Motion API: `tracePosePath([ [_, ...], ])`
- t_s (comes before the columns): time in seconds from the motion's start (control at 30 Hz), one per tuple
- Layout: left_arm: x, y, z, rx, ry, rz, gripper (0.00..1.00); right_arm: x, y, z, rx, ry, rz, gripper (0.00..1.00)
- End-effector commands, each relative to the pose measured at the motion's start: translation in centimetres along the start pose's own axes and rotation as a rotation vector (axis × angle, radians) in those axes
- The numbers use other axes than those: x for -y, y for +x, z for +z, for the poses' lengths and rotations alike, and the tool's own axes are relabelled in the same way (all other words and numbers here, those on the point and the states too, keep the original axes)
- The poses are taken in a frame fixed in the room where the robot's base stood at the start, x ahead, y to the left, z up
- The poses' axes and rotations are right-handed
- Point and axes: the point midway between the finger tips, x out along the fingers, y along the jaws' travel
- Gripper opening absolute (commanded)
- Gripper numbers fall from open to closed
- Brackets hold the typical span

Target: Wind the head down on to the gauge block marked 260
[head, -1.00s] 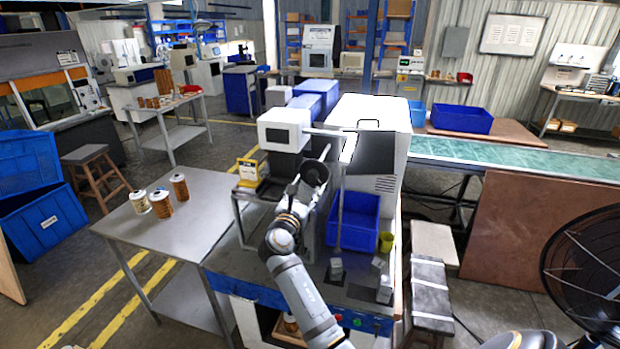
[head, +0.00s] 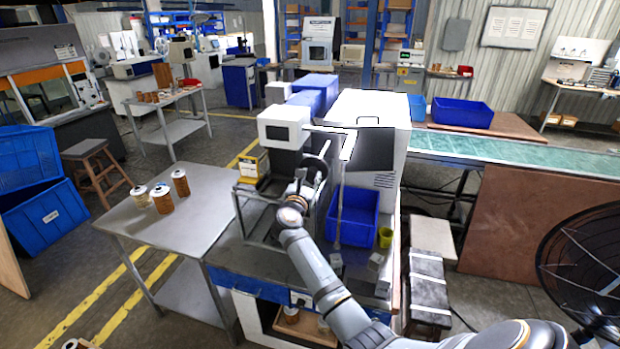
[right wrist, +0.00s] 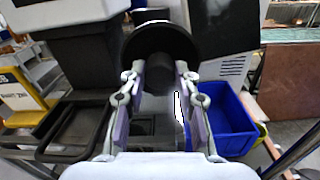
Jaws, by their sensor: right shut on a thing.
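The machine's white head with a dark screen (head: 284,128) stands over a dark frame on the grey bench. A dark handwheel (right wrist: 160,38) with a dark round handle (right wrist: 158,78) fills the middle of the right wrist view. My right gripper (right wrist: 158,88) has its fingers on either side of the handle and is shut on it. Small grey blocks lie at the bench's front right: one (head: 336,260), another (head: 376,261) and a third (head: 383,288). Their marks are too small to read. My left gripper is not in view.
A yellow-and-white sign (head: 249,169) stands left of the head; it also shows in the right wrist view (right wrist: 16,98). A blue bin (head: 356,215) and a yellow-green cup (head: 385,237) are right of the wheel.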

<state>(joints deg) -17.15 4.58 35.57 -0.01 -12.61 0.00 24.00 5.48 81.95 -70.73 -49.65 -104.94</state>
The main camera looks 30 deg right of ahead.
Motion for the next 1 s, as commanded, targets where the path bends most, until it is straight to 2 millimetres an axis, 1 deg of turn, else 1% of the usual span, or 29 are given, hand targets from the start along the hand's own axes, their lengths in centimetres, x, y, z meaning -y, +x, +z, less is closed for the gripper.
tracePosePath([
  [0.03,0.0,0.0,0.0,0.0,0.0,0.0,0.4,0.0,0.0,0.0,0.0,0.0,0.0,0.06],
  [0.1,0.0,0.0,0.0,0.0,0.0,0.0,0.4,0.0,0.0,0.0,0.0,0.0,0.0,0.0],
  [0.27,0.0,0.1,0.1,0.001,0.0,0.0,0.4,0.0,0.0,-0.1,0.0,0.01,0.0,0.0],
  [0.47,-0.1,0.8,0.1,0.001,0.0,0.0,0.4,0.0,0.0,-0.2,0.001,0.075,0.0,0.0],
  [0.67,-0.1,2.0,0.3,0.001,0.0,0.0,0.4,0.1,0.0,-0.4,0.003,0.217,0.0,0.0],
  [1.0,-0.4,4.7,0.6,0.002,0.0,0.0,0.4,0.1,0.0,-0.5,0.01,0.538,0.001,0.0],
])
